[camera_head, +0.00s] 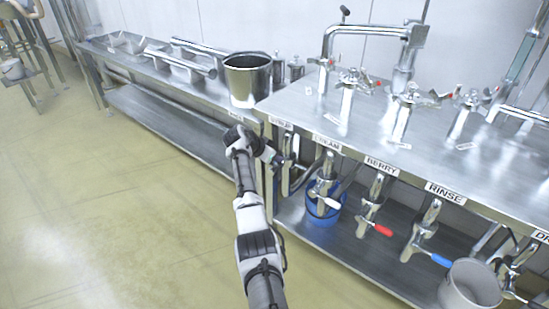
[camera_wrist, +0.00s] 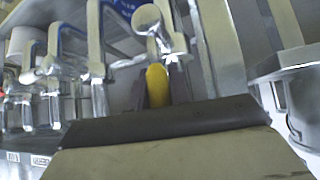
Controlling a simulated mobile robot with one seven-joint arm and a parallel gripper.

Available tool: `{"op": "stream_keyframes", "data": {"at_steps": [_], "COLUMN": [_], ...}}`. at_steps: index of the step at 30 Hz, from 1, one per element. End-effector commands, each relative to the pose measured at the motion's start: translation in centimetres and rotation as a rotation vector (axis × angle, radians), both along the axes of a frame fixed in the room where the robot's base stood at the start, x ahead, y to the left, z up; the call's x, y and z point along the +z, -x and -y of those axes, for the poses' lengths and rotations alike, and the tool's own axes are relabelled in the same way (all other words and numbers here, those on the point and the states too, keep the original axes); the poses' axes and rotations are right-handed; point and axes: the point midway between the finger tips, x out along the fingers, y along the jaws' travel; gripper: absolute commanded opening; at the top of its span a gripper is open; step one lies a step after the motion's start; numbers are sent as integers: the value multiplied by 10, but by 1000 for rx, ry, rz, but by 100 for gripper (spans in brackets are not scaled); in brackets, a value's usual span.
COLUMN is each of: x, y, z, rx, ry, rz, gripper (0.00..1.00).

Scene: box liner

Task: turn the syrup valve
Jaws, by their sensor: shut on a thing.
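The syrup valve (camera_head: 286,165) is a metal valve under the counter's front edge, beneath a small label (camera_head: 282,123) that is hard to read. My gripper (camera_head: 271,156) is at this valve, and my arm partly hides it. In the wrist view, the valve's yellow handle (camera_wrist: 157,86) stands between the dark fingers of my gripper (camera_wrist: 160,90), which are shut on it. The metal valve body (camera_wrist: 160,28) is just beyond the handle. The handle is hidden in the head view.
Valves marked cream (camera_head: 325,187), berry (camera_head: 374,203) and rinse (camera_head: 425,230) hang in a row to the right. A blue bucket (camera_head: 322,212) and a grey pot (camera_head: 470,285) stand on the lower shelf. A metal pot (camera_head: 247,80) is above left. The floor (camera_head: 110,215) is clear.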

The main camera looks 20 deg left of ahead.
Motion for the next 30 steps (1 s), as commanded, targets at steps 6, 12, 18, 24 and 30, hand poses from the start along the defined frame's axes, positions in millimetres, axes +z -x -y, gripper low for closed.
{"op": "stream_keyframes", "data": {"at_steps": [6,12,18,24,30], "x": [0,0,0,3,22], "y": [0,0,0,3,19], "z": [0,0,0,-2,-13], "rx": [3,3,1,3,4], "ry": [2,2,2,1,-1], "rz": [1,0,0,1,3], "gripper": [0,38,41,41,41]}}
